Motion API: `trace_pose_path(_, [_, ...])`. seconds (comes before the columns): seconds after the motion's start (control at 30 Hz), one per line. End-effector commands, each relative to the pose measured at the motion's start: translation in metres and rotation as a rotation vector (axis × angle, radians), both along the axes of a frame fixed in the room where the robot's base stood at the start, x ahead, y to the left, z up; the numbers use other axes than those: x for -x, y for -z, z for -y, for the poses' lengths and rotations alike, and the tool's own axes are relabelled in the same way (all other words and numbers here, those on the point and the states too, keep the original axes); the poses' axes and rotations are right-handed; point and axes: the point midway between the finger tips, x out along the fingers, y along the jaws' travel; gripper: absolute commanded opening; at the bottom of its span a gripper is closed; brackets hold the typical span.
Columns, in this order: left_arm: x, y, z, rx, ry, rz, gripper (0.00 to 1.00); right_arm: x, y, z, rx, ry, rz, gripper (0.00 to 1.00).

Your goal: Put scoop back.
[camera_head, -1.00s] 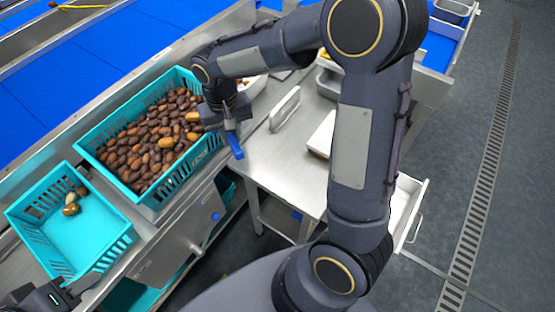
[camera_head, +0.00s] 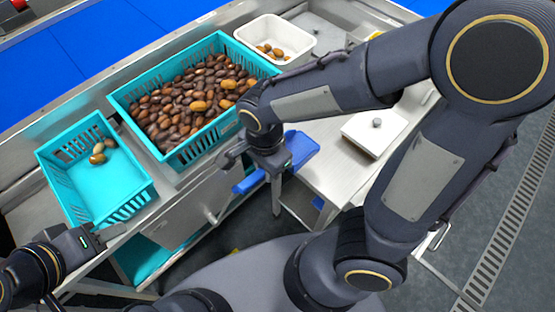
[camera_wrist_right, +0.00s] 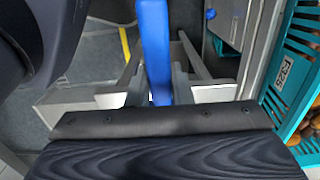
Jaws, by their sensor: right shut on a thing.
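The blue scoop (camera_head: 304,150) is in my right gripper (camera_head: 273,172), which is shut on it. In the head view the scoop is held in the gap between the date crate and the steel side table, apart from both as far as I can see. In the right wrist view its blue handle (camera_wrist_right: 156,45) stands between the two fingers (camera_wrist_right: 158,88). My left gripper (camera_head: 98,238) is at the lower left, by the front edge of the smaller crate; its finger gap is unclear. I cannot make out a scoop holder.
A large turquoise crate (camera_head: 120,103) holds many brown dates. A smaller turquoise crate (camera_head: 105,180) holds a few. A white tub (camera_head: 245,33) with some dates stands behind. A white lidded box (camera_head: 372,140) is on the steel side table (camera_head: 325,165). My right arm covers part of the table.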

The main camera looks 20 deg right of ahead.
Motion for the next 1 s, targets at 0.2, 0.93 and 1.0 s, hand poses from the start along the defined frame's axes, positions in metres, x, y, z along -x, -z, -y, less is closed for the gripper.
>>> trace_pose_path(0.2, [0.000, 0.008, 0.000, 0.000, 0.000, 0.000, 0.36, -0.036, 0.039, 0.028, 0.005, 0.004, -0.006, 0.00])
trace_pose_path(0.93, [0.000, 0.012, 0.000, 0.000, 0.000, 0.000, 0.36, -0.059, 0.100, 0.043, 0.000, -0.003, 0.001, 0.00])
trace_pose_path(1.0, [0.000, 0.012, 0.000, 0.000, 0.000, 0.000, 0.36, -0.059, 0.100, 0.043, 0.000, -0.003, 0.001, 0.00])
